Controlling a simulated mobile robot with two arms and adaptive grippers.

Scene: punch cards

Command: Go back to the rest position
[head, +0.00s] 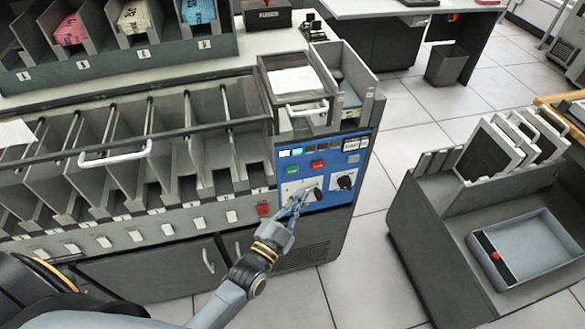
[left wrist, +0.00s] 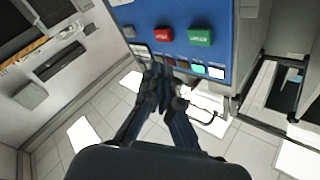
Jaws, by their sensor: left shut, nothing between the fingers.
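My left gripper (head: 297,203) is shut and empty in front of the lower left part of the blue control panel (head: 325,201). Its fingertips overlap the pale plate (head: 315,184) on the panel; I cannot tell whether they touch it. In the left wrist view the two dark fingers (left wrist: 166,88) are together below the blue panel (left wrist: 182,14). The panel bears a green button (head: 292,170), a red button (head: 318,165), a black knob (head: 345,180) and a row of small lights. My right gripper is not in view.
The card sorter's row of grey pockets (head: 160,178) runs left of the panel. A card hopper (head: 297,80) sits above it. A grey cart (head: 425,215) with a tray (head: 530,250) stands at the right. Tiled floor (head: 358,262) lies open between them.

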